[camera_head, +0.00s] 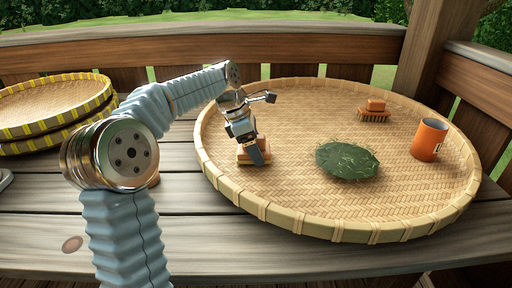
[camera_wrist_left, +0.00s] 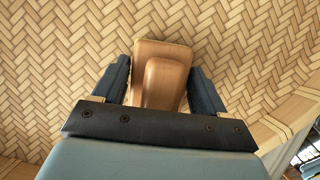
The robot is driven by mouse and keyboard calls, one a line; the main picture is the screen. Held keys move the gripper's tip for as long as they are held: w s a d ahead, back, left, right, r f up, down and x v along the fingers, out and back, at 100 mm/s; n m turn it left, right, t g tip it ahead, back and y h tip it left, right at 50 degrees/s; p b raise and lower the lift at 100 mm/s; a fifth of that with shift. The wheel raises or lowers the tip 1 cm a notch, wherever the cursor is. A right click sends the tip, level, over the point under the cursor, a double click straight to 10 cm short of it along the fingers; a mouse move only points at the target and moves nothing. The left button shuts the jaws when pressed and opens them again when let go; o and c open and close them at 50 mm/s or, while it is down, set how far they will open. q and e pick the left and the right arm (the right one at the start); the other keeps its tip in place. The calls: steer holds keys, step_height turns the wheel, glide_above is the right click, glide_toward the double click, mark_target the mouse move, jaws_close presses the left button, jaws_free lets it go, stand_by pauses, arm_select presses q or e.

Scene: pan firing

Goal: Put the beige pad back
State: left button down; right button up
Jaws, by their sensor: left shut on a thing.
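The beige pad (camera_head: 246,154) is a small tan block with a raised grip. It is at the left side of the large round woven tray (camera_head: 290,212), close to the weave. My left gripper (camera_head: 252,150) is shut on it and hides part of it in the head view. In the left wrist view the pad (camera_wrist_left: 163,80) sits between the two dark fingers of the left gripper (camera_wrist_left: 160,88). I cannot tell whether the pad touches the tray. My right gripper is not in view.
On the tray lie a dark green leafy heap (camera_head: 347,161), an orange brush (camera_head: 375,108) and an orange cup (camera_head: 429,139). Stacked yellow-rimmed baskets (camera_head: 60,130) stand at the left on the wooden table (camera_head: 215,245). A wooden railing and post (camera_head: 437,50) border the back.

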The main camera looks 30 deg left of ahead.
arm_select(q)
steer(key=shift+c, duration=0.3)
jaws_free()
steer(key=shift+f, duration=0.1)
steer(key=v, duration=1.3)
steer(key=shift+s+a+r, duration=0.2)
steer(key=shift+s+r, duration=0.05)
steer(key=shift+s, duration=0.05)
